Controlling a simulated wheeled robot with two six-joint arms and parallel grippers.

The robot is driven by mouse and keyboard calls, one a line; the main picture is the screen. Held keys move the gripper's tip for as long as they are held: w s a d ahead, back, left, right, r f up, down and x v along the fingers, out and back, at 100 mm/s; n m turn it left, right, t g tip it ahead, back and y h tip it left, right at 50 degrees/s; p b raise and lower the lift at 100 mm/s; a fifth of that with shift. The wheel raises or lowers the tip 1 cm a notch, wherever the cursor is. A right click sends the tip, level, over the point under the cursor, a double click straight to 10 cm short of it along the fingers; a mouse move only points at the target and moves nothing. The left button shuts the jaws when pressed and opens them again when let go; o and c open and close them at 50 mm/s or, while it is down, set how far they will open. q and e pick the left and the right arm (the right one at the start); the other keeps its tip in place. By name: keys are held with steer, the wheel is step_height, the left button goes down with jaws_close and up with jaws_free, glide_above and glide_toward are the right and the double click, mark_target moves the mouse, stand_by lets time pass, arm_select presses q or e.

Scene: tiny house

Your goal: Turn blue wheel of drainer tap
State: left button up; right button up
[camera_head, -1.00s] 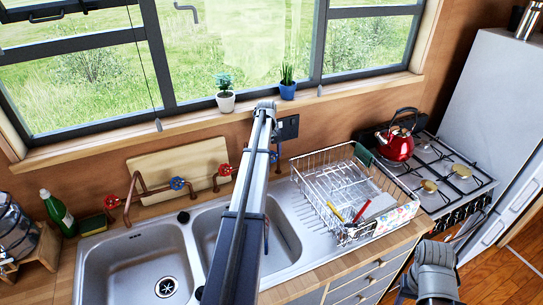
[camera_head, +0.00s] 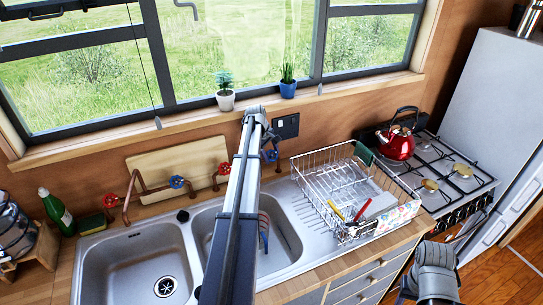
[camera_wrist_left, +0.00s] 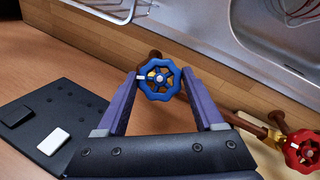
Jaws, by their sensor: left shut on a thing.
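The blue wheel (camera_wrist_left: 159,82) of the drainer tap sits between the two fingers of my left gripper (camera_wrist_left: 159,75) in the left wrist view. The fingers lie on opposite sides of its rim, and the gripper is shut on it. In the head view, part of the blue wheel (camera_head: 270,155) shows just right of my left arm, which hides much of the tap. A red wheel (camera_wrist_left: 301,150) stands to the right in the wrist view, apart from the fingers. My right arm (camera_head: 435,272) is at the lower right of the head view; its fingers cannot be made out clearly.
Another blue wheel (camera_head: 177,182) and red wheels (camera_head: 110,200) are on the tap pipes to the left. A dish rack (camera_head: 345,235) stands right of the sinks (camera_head: 140,262). Potted plants (camera_head: 225,101) line the sill. A red kettle (camera_head: 398,146) is on the stove.

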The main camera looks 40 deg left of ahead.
arm_select(q)
steer(key=o, duration=1.4)
steer(key=shift+r, duration=0.1)
steer(key=p+v, duration=0.7)
steer(key=shift+s+r, duration=0.25)
